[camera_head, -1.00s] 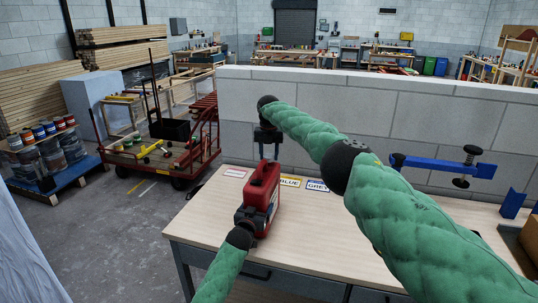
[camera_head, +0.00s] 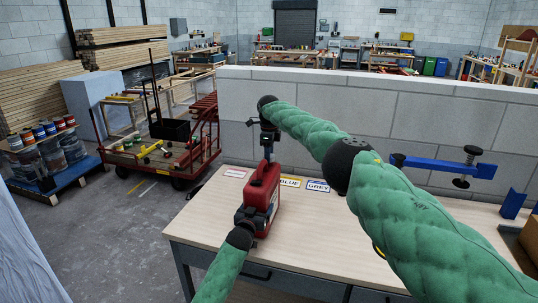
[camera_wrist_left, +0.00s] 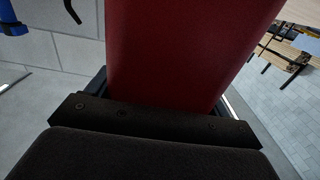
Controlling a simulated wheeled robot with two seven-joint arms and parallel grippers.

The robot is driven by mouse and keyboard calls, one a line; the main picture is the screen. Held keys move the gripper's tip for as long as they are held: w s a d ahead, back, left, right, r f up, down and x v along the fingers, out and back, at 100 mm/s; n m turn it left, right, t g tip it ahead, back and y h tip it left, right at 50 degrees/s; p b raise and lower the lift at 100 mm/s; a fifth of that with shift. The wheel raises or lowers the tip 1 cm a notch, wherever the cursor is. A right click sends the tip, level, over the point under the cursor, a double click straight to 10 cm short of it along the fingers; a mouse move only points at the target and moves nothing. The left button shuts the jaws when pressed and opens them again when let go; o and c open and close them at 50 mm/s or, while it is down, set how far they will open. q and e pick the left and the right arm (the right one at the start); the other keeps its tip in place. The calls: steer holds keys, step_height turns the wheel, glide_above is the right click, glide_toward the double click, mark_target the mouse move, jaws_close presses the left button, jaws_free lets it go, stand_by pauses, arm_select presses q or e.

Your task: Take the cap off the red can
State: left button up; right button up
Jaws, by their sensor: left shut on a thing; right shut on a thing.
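The red can (camera_head: 262,190) stands upright near the left end of the wooden table. My left gripper (camera_head: 249,217) is shut on the lower part of the can from the front. In the left wrist view the can's red side (camera_wrist_left: 185,55) fills the space between the jaws. My right gripper (camera_head: 267,147) points down over the top of the can and is shut on the cap. The cap itself is hidden by the jaws and too small to make out. I cannot tell whether it still touches the can's neck.
The table (camera_head: 205,220) carries a blue label (camera_head: 290,182), a grey label (camera_head: 317,186) and a red-lettered one (camera_head: 235,173). A white block wall (camera_head: 420,120) stands behind it. A blue clamp (camera_head: 440,165) is at the right. A red cart (camera_head: 185,160) stands on the floor at left.

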steer(key=n, duration=0.7)
steer(key=shift+d, duration=0.1)
steer(key=n, duration=0.5)
steer(key=shift+n, duration=0.3)
arm_select(q)
steer(key=shift+f, duration=0.1)
arm_select(e)
steer(key=shift+r, duration=0.3)
steer(key=shift+r, duration=0.7)
steer(key=shift+r, duration=0.2)
steer(key=shift+r, duration=1.95)
arm_select(q)
steer(key=o, duration=1.8)
